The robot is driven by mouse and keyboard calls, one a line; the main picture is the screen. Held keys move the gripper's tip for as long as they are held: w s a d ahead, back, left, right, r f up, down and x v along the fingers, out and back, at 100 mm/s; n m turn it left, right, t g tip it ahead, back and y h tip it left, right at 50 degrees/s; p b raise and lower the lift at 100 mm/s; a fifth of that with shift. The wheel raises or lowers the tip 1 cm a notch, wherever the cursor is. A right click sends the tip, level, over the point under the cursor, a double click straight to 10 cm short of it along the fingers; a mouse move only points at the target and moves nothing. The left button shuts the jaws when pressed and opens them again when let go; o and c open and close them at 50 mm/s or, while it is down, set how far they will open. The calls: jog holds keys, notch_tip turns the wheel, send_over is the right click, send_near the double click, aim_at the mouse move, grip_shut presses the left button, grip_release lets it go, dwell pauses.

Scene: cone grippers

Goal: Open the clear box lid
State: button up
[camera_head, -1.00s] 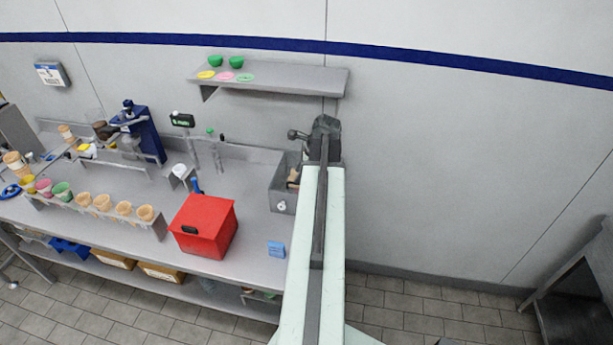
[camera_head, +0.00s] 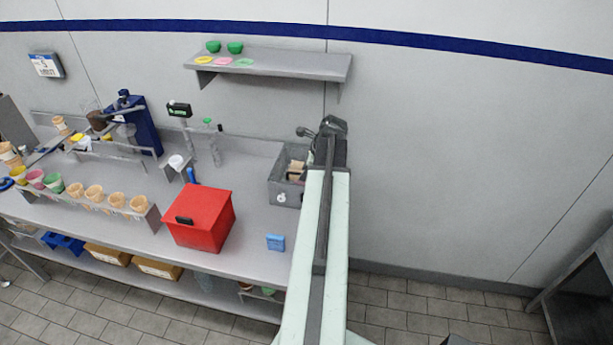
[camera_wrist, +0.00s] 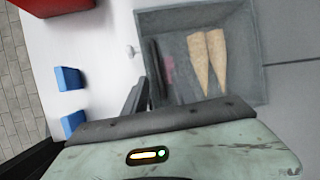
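A grey, see-through-looking box (camera_head: 284,194) stands at the right end of the counter, with a small white round knob (camera_head: 281,198) on its front. In the wrist view the box (camera_wrist: 259,50) holds two tan cones (camera_wrist: 208,58), a dark bar and a pinkish strip. I cannot make out a separate lid or whether it is raised. My gripper (camera_head: 311,138) is above the back right part of the box, its dark fingers pointing left. In the wrist view a dark finger (camera_wrist: 134,98) is beside the box's near left corner, apart from the knob. Nothing shows held; the finger gap is unclear.
A red box (camera_head: 205,210) stands left of the grey box, with a small blue block (camera_head: 275,242) in front. A cone rack (camera_head: 130,212) and a blue machine (camera_head: 148,125) are farther left. A wall shelf (camera_head: 300,65) hangs above. The wall is bare to the right.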

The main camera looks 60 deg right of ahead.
jog(key=shift+r, duration=0.1)
grip_shut()
dwell(1.2)
